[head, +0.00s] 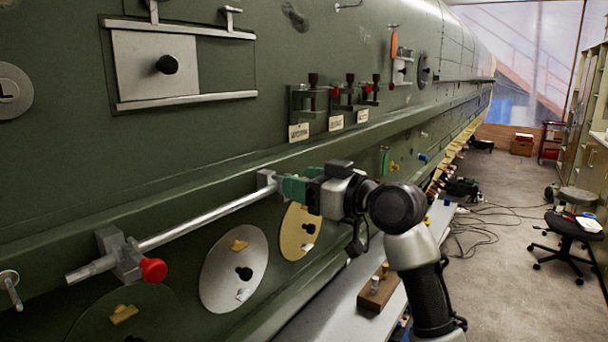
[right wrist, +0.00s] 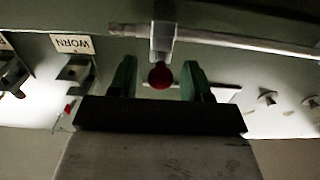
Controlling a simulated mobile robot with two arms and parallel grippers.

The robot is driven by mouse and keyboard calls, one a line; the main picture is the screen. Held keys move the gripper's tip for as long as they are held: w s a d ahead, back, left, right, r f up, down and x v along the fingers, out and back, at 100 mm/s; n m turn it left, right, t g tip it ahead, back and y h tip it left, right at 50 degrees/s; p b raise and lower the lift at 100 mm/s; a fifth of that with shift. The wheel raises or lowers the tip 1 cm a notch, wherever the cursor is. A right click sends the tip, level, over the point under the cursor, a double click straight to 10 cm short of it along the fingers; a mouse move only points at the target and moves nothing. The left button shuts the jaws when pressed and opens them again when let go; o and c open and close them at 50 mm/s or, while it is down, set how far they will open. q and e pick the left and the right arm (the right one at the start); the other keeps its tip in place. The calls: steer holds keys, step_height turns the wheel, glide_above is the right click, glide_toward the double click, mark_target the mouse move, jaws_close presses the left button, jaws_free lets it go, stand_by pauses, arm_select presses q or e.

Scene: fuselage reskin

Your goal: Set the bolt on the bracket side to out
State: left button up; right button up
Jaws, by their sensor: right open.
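A long silver bolt rod (head: 205,216) runs slantwise along the green fuselage side. Its lower left end passes through a grey block (head: 125,258) with a red knob (head: 153,270). Its upper right end meets a second grey block (head: 267,180). My right gripper (head: 283,188) is at that second block, with green fingers. In the right wrist view the fingers (right wrist: 158,74) are open, one on each side of a red knob (right wrist: 160,76) under a grey block (right wrist: 163,38) on the rod (right wrist: 235,42). Contact cannot be told. My left gripper is out of view.
Clamps with label plates (head: 335,122) stand on a ledge above the rod. A sliding plate (head: 157,64) is at upper left. Round covers (head: 234,268) lie below the rod. A bench (head: 330,300) holds a wooden block (head: 378,290). The floor at right has cables and a stool (head: 572,226).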

jaws_close()
steer(key=shift+b+v, duration=0.45)
steer(key=shift+v, duration=0.7)
steer(key=shift+c, duration=1.7)
jaws_free()
steer(key=o, duration=0.3)
steer(key=shift+s+d, duration=0.1)
steer(key=shift+d, duration=0.1)
steer(key=shift+o, duration=0.2)
